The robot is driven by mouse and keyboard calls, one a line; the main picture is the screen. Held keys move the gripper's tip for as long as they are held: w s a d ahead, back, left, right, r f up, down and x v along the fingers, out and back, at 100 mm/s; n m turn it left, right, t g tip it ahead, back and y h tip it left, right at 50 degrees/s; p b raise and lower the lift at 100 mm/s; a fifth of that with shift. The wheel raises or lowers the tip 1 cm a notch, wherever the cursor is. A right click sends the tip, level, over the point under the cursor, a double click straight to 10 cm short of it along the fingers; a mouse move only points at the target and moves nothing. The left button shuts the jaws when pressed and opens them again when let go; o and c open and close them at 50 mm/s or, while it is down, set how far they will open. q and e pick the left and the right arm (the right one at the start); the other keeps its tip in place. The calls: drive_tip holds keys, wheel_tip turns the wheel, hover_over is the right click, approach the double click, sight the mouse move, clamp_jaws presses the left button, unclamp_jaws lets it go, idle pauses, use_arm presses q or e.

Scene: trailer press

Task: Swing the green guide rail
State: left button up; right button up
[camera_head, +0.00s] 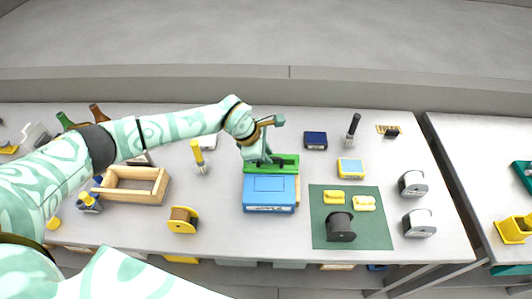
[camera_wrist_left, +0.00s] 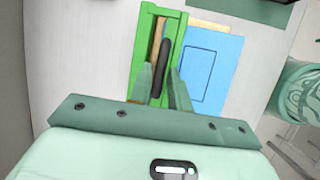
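The green guide rail (camera_head: 287,163) is a green frame lying against the back of a blue block (camera_head: 269,193) on the grey table. In the left wrist view the green rail (camera_wrist_left: 145,50) has long parallel sides, with the blue block (camera_wrist_left: 212,65) to its right. A dark rounded bar (camera_wrist_left: 164,62) stands out between its sides. My left gripper (camera_head: 262,160) is over the rail's left part. In the wrist view its two fingers (camera_wrist_left: 161,75) are apart on either side of the dark bar, with a visible gap at the left finger. My right gripper is not in view.
A wooden tray (camera_head: 133,193) and a yellow spool (camera_head: 183,219) lie to the left. A dark green mat (camera_head: 318,235) with yellow pieces and a black spool lies to the right. A dark blue box (camera_head: 315,140) and a yellow-and-blue box (camera_head: 350,167) stand behind the mat.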

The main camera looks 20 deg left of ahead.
use_arm(q)
clamp_jaws()
drive_tip(key=shift+w+a+r+g+b, duration=0.1)
drive_tip(key=shift+w+g+b, duration=0.15)
drive_tip(key=shift+g+b, duration=0.15)
drive_tip(key=shift+o, duration=2.4)
unclamp_jaws()
drive_tip(key=shift+r, duration=0.1)
drive_tip(key=p+v, duration=0.1)
drive_tip(key=v, duration=1.5)
drive_tip(key=shift+a, duration=0.15)
